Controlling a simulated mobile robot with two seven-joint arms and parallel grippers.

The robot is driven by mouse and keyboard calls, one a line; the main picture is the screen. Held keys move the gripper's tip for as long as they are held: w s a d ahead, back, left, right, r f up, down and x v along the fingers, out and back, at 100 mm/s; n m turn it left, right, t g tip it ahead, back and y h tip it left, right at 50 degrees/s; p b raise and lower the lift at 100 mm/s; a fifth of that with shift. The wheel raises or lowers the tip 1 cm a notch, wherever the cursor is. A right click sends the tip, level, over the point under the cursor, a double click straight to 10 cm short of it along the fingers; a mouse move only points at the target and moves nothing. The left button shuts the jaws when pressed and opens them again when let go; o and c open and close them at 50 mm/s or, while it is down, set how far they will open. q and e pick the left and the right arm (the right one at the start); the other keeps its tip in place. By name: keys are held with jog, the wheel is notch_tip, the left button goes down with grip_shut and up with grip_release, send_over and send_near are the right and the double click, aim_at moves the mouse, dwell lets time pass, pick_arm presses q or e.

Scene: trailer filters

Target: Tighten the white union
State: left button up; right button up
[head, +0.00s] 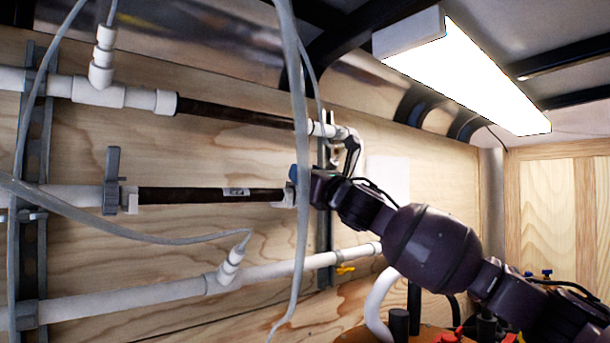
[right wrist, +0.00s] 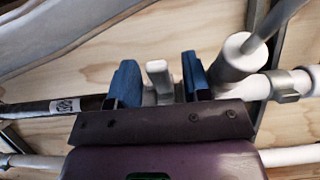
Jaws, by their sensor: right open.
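A white fitting that looks like the union (head: 287,197) sits at the right end of the middle dark filter tube (head: 205,195), mostly hidden by my right gripper (head: 299,178). In the right wrist view, my right gripper (right wrist: 160,85) is open. Its two blue fingers stand either side of a pale upright piece (right wrist: 158,72) on the pipe line. I cannot tell whether the piece belongs to the union. The dark tube with its label (right wrist: 66,106) lies to the left. My left gripper is out of view.
A grey valve handle (head: 112,180) stands at the tube's left end. Another dark tube (head: 235,115) runs above and a white pipe (head: 265,271) below. Loose grey hoses (head: 301,130) hang in front of the wall. A white tee (right wrist: 234,58) stands close right of the fingers.

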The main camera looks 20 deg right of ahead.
pick_arm(q)
jog(key=b, duration=0.1)
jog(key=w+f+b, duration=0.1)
jog(key=b, duration=0.1)
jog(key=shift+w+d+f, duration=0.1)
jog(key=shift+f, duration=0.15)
pick_arm(e)
jog(key=v, duration=1)
jog(key=shift+s, duration=0.2)
jog(key=shift+f, duration=0.1)
